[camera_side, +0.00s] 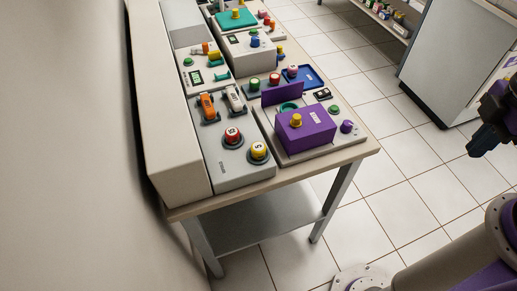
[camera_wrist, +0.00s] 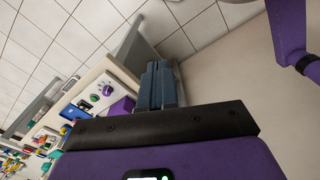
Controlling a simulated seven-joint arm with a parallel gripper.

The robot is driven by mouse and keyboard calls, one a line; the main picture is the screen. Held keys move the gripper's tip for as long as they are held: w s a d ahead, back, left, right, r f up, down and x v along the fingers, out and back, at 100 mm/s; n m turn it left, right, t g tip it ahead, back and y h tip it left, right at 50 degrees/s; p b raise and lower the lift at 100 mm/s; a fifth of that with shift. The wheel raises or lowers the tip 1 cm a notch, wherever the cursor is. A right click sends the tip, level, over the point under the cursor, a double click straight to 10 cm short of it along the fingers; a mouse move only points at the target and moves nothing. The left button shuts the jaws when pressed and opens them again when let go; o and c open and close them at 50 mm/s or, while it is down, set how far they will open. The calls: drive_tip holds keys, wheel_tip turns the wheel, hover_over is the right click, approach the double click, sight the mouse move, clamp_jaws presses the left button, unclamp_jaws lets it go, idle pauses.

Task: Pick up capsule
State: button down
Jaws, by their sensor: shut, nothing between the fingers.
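My gripper (camera_side: 480,145) hangs at the right edge of the side view, away from the table and over the floor side. In the wrist view its blue fingers (camera_wrist: 159,84) lie together, shut and empty. I cannot surely pick out the capsule. In the wrist view the bench items are small, tilted and partly hidden by my gripper body.
The bench (camera_side: 325,160) carries a purple box (camera_side: 304,138) with a yellow knob, red and yellow round buttons (camera_side: 232,136), a blue tray (camera_side: 316,76) and a white box (camera_side: 250,52). A grey cabinet (camera_side: 440,80) stands at right. Open tiled floor lies between bench and cabinet.

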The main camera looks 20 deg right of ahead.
drive_tip(key=c, duration=0.6)
unclamp_jaws()
drive_tip(key=r+n, duration=0.1)
drive_tip(key=n, duration=0.2)
hover_over(260, 146)
wheel_tip(260, 146, down, 11)
drive_tip(key=shift+s, duration=0.15)
drive_tip(key=shift+f, duration=2.8)
